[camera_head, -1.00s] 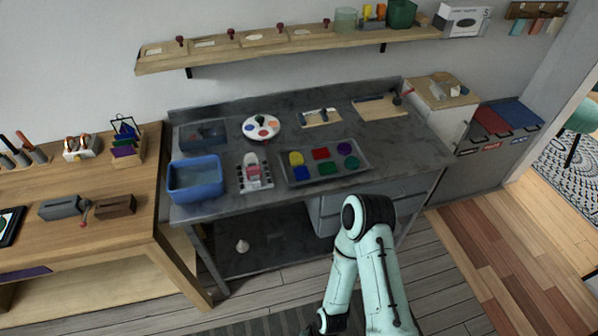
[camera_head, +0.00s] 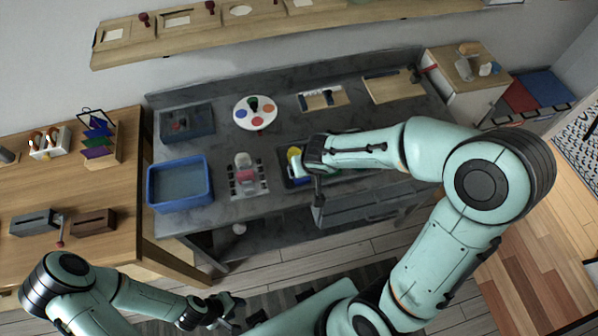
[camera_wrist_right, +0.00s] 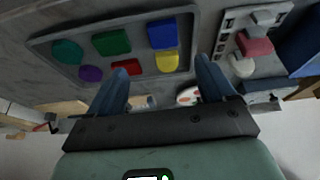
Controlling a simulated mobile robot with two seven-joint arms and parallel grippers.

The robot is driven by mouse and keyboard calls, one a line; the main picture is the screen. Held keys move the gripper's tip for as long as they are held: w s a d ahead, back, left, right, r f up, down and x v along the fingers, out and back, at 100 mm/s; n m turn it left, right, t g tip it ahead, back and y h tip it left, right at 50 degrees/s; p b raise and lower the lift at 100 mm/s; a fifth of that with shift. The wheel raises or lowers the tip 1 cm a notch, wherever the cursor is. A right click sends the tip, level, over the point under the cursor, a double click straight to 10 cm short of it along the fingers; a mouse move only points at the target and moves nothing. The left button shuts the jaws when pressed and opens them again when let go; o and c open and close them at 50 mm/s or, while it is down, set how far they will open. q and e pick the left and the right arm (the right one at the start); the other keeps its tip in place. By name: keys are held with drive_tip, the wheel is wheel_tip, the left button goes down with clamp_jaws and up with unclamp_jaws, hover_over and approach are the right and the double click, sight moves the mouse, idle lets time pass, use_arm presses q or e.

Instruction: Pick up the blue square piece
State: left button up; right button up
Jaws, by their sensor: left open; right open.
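The blue square piece (camera_wrist_right: 161,35) lies in a grey tray (camera_wrist_right: 139,43) in the right wrist view, beside a yellow piece (camera_wrist_right: 167,62) and a green piece (camera_wrist_right: 111,42). My right gripper (camera_wrist_right: 161,68) is open and empty, its two blue fingers apart, with the blue piece beyond the gap between them. In the head view the right hand (camera_head: 314,158) is over the tray's left part and hides most of the pieces. My left gripper (camera_head: 230,306) is open and empty, low in the head view, away from the worktop.
A blue bin (camera_head: 181,184) and a stand with a pink block (camera_head: 246,174) are left of the tray. A round paint palette (camera_head: 255,112) lies behind. Red (camera_wrist_right: 128,67), purple (camera_wrist_right: 91,73) and teal (camera_wrist_right: 67,52) pieces share the tray. A wooden table (camera_head: 108,185) stands at left.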

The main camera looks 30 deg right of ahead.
drive_tip(key=x, duration=0.4)
drive_tip(key=shift+s+f+b, duration=0.15)
drive_tip(key=shift+f+b, duration=0.25)
drive_tip(key=shift+w+f, duration=0.3)
drive_tip(key=shift+f, duration=0.15)
drive_tip(key=x, duration=0.3)
drive_tip(key=b+x, duration=0.1)
drive_tip(key=x, duration=0.1)
drive_tip(key=shift+s+a, duration=0.15)
drive_tip(key=shift+a, duration=0.2)
use_arm(q)
drive_tip(key=s+f, duration=0.2)
drive_tip(key=shift+f, duration=0.35)
use_arm(e)
drive_tip(key=c, duration=1.2)
